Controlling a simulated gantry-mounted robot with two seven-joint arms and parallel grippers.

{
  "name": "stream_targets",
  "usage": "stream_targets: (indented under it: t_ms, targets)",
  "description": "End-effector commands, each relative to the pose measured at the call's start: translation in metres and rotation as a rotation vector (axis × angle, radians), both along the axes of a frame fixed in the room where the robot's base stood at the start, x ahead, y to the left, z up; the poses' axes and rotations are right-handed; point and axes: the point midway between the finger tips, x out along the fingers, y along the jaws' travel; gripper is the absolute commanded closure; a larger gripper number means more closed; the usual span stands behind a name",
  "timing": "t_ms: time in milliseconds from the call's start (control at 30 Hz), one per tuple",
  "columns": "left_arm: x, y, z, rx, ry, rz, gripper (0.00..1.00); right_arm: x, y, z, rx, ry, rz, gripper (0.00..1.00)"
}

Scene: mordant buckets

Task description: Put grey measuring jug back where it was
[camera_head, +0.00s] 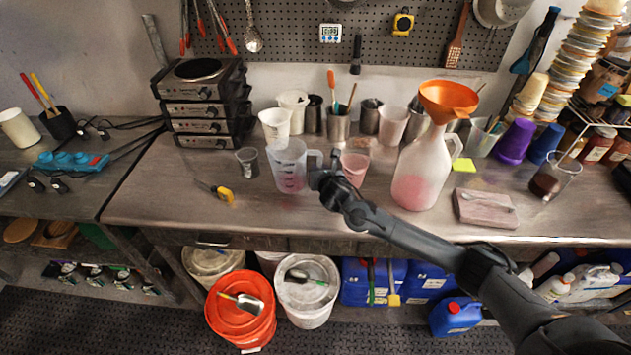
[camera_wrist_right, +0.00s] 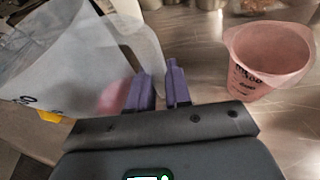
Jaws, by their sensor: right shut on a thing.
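My right gripper (camera_head: 322,176) is at this handle. In the right wrist view the jug (camera_wrist_right: 60,62) fills the left side, and the purple fingers of my right gripper (camera_wrist_right: 160,88) are shut on the lower part of its handle. My left gripper is in neither view.
A pink beaker (camera_head: 355,168) stands close right of my gripper, also in the wrist view (camera_wrist_right: 268,62). A small dark cup (camera_head: 248,162) stands left of the jug. White containers (camera_head: 275,124) stand behind. A funnel-topped bottle (camera_head: 422,170) is at right. The bench front left is mostly clear.

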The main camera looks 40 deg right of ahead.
Motion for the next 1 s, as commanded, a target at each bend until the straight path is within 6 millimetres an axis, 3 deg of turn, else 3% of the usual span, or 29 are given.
stream_targets:
  t_ms: [267, 600, 1000]
  targets:
    - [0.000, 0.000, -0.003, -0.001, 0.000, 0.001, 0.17, 0.013, 0.004, -0.010, -0.001, 0.000, 0.000, 1.00]
    - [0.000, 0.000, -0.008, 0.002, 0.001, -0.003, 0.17, 0.012, 0.005, -0.046, 0.001, 0.000, 0.000, 1.00]
    - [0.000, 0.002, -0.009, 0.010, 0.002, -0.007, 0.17, 0.012, 0.004, -0.050, -0.001, 0.000, 0.000, 1.00]
